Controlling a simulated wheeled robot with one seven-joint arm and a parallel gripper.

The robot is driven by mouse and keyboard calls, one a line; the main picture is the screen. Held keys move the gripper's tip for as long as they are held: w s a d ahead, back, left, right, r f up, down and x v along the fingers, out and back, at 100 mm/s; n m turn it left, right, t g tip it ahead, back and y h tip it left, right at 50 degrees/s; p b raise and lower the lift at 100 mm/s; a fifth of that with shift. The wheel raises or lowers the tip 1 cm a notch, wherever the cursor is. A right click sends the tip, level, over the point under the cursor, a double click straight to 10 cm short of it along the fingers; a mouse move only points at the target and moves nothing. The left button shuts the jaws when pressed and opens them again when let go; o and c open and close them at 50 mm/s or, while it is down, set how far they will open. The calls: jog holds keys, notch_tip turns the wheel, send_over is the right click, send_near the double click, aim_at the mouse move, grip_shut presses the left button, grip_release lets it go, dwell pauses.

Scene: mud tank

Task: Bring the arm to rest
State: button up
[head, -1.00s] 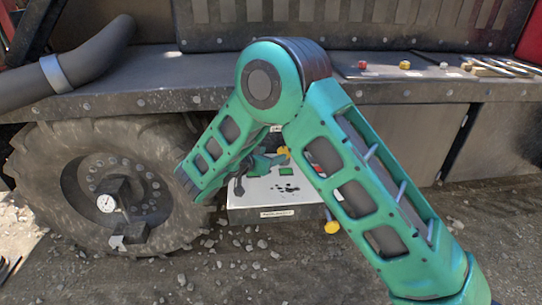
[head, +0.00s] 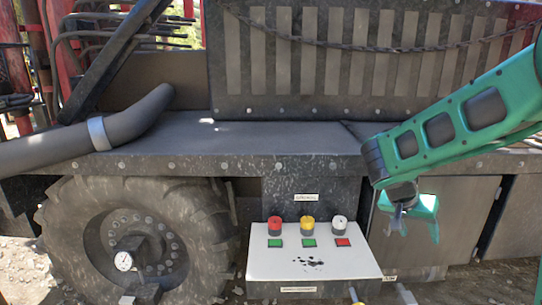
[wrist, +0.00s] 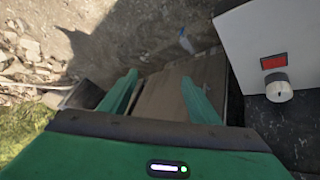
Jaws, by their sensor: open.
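My arm enters the head view from the right, green with dark panels. My gripper (head: 402,208) hangs at its end, to the right of a white control panel (head: 270,265) and apart from it. In the wrist view my gripper (wrist: 160,98) shows two green fingers spread wide with nothing held between them. Beyond the fingers lies a brown, flat-sided thing, perhaps a box (wrist: 178,88). The panel carries a red knob (head: 274,226), a yellow knob (head: 307,225) and a white knob (head: 338,225). The white knob also shows in the wrist view (wrist: 279,88).
A large muddy wheel (head: 140,235) with a gauge (head: 123,261) stands left of the panel. A dark metal ledge (head: 270,140) runs above, with a thick pipe (head: 135,120) at its left. A dark cabinet door (head: 445,245) is behind the gripper.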

jog(key=s+d+r+g+y, duration=0.1)
jog(key=s+d+g+y, duration=0.3)
jog(key=s, duration=1.1)
jog(key=s+a+n+t+y, duration=0.1)
jog(key=s+a+n+y, duration=0.1)
jog(key=s, duration=1.3)
jog(key=shift+a+f+y, duration=0.15)
jog(key=shift+a+y, duration=0.1)
jog(key=shift+y, duration=0.15)
